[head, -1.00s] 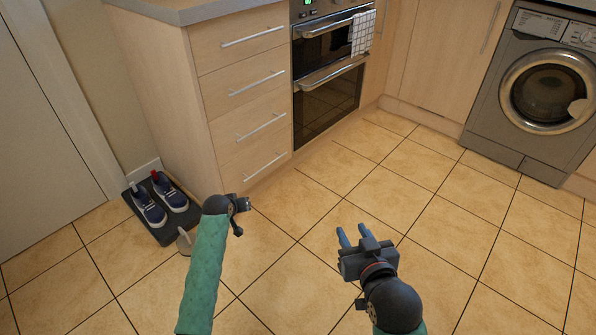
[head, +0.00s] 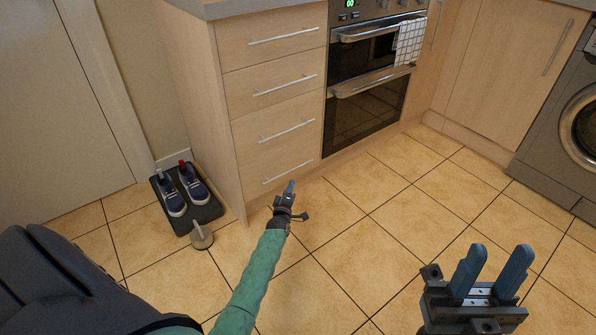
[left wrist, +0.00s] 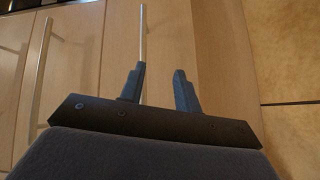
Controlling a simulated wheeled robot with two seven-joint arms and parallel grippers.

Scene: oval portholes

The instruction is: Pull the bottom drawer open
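The bottom drawer (head: 262,166) is the lowest of a stack of pale wood drawers and sits flush with the cabinet. Its thin silver bar handle (head: 288,172) runs across its front. My left gripper (head: 290,187) is low, close in front of this drawer. In the left wrist view, my left gripper (left wrist: 158,80) has its two fingers apart. The handle (left wrist: 142,35) passes behind or beside the left finger, so part is hidden; I cannot tell if they touch. My right gripper (head: 493,265) is open and empty above the floor, far from the drawers.
An oven (head: 366,105) with a checked towel (head: 409,43) stands right of the drawers. A washing machine (head: 570,140) is at far right. Shoes on a dark mat (head: 206,212) and a small round doorstop-like object (head: 201,237) lie left of my left arm. The middle tiles are clear.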

